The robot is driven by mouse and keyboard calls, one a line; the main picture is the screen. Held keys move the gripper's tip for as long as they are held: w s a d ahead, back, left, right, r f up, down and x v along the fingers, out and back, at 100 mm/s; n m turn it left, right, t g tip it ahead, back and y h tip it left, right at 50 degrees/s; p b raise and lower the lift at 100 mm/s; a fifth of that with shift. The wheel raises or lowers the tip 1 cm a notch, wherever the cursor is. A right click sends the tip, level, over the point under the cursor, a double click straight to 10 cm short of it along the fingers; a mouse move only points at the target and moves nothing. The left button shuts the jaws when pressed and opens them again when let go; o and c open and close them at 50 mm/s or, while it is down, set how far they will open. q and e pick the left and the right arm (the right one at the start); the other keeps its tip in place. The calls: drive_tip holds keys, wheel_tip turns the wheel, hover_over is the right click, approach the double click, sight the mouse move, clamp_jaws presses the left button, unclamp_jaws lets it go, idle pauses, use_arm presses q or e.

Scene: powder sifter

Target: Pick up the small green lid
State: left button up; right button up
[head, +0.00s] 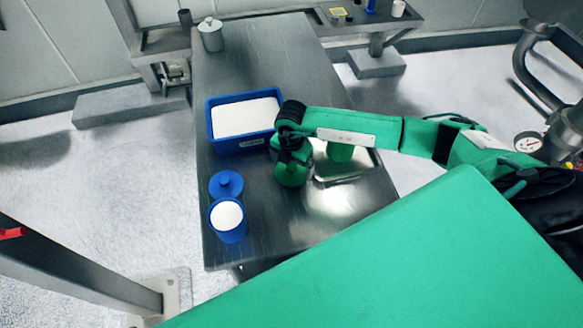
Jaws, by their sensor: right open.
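A round green object (291,176), which looks like the small green lid, is directly below my right gripper (292,160) on the metal table (245,65). My right gripper is open and points down at it from above. The gripper hides its upper part, and I cannot tell whether the fingers touch it. My left gripper is not in view.
A blue tray (213,147) of white powder stands left of my right gripper. Nearer are a blue lid (226,183) and a blue cup (229,233) of white powder. A metal canister (211,37) stands at the far end.

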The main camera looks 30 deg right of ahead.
drive_tip(key=shift+f, duration=1.15)
drive_tip(key=c, duration=0.6)
drive_tip(key=shift+r, duration=0.15)
